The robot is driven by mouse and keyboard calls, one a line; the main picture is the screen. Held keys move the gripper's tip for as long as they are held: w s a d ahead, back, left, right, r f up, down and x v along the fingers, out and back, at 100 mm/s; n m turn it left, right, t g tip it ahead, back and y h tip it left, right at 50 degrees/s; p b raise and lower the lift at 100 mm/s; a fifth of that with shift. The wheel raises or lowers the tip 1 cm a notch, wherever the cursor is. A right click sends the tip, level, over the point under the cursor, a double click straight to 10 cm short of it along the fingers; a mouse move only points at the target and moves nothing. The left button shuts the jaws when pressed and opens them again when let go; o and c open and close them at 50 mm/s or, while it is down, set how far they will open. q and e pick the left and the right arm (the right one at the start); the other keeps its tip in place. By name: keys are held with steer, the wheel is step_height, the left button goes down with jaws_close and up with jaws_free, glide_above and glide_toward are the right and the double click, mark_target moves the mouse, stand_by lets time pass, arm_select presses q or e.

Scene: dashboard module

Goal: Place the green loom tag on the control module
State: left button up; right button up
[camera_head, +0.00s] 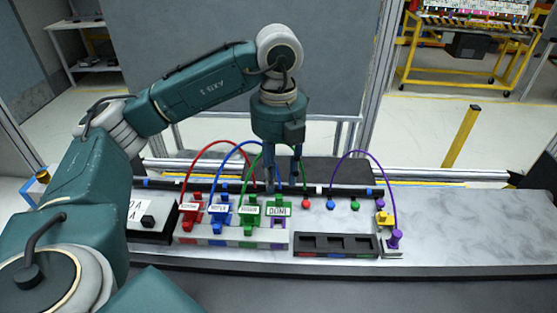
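My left gripper (283,186) points straight down above the module row, with its two fingers apart. A small white tag with a green border (279,209) stands upright just below the fingertips; I see no clear contact. It bears dark lettering. A green connector (248,226) with a white label and green cable stands left of it. Red (190,220) and blue (218,222) labelled connectors stand farther left. All these sit along a pale grey module base (215,241); which part is the control module is not marked legibly. My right gripper is not in view.
A black tray with three recesses (337,243) lies right of the base. A purple connector (395,238) with an arching cable and a yellow piece (384,218) stand beyond it. Small red, blue and green pegs (354,205) sit behind the tray. The worktop (470,230) is clear at right.

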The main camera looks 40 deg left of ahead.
mark_target(279, 196)
arm_select(q)
step_height(279, 196, up, 7)
steer(key=shift+f, duration=0.15)
steer(key=shift+f, duration=0.1)
stand_by(0.6)
